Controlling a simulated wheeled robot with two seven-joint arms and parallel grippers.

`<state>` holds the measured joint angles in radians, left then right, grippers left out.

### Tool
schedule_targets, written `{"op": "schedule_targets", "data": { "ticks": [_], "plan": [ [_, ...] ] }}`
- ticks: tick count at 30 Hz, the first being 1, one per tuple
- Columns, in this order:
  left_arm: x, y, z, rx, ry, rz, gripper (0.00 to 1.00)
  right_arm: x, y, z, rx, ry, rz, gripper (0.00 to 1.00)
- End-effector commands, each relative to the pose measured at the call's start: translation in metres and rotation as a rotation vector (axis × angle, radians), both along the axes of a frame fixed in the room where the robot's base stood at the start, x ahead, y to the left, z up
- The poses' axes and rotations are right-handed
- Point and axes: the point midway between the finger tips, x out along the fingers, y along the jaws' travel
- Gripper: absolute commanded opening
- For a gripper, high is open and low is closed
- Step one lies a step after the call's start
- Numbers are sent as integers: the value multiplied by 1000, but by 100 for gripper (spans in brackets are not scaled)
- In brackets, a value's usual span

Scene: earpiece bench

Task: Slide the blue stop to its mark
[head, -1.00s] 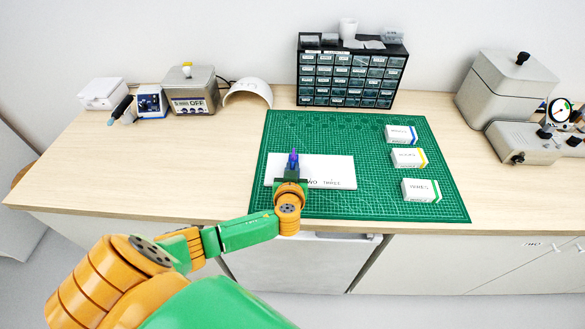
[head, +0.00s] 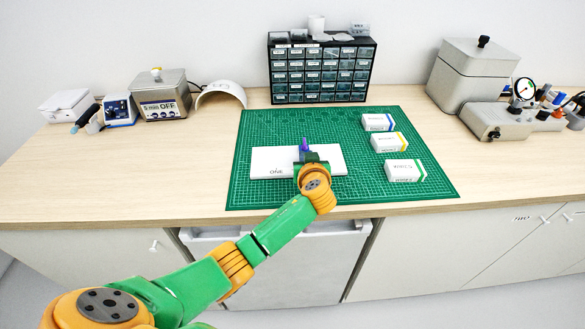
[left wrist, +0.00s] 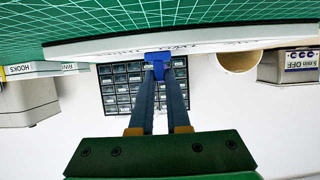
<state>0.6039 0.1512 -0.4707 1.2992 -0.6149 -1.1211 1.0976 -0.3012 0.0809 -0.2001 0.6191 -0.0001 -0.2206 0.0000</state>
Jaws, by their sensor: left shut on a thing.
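The blue stop (head: 304,145) stands at the far edge of the white board (head: 270,161), a little right of the board's middle. My left gripper (head: 308,157) reaches over the board and is shut on the stop. In the left wrist view the two fingertips meet at the blue stop (left wrist: 157,60), against the edge of the white board (left wrist: 215,46). The word ONE shows on the board's left part; the gripper hides other markings. I cannot tell which mark the stop lines up with. My right gripper is out of view.
The board lies on a green cutting mat (head: 250,196). Several labelled small boxes, one of them white and green (head: 405,171), stand on the mat's right side. A drawer cabinet (head: 320,73) stands behind. The mat between board and boxes is clear.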

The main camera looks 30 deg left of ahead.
Motion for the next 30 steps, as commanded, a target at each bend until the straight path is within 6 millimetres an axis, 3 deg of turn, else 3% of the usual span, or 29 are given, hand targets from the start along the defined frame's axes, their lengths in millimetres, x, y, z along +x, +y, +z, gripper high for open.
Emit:
{"op": "schedule_targets", "data": {
  "ticks": [3, 13, 14, 17, 26, 30],
  "plan": [
    [3, -5, -3, -2, 3, 0, 0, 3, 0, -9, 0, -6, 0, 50],
    [3, -7, -2, -1, 6, 1, 0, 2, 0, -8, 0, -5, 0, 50],
    [3, -7, -2, -1, 6, 1, 17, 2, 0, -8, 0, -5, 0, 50],
    [3, -7, -2, 0, 6, 1, 44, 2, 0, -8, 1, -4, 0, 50],
    [3, -7, -1, 0, 3, 1, 45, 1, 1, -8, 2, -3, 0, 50],
    [-6, -14, 3, -2, 2, -2, 45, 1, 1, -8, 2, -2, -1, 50]
  ]
}}
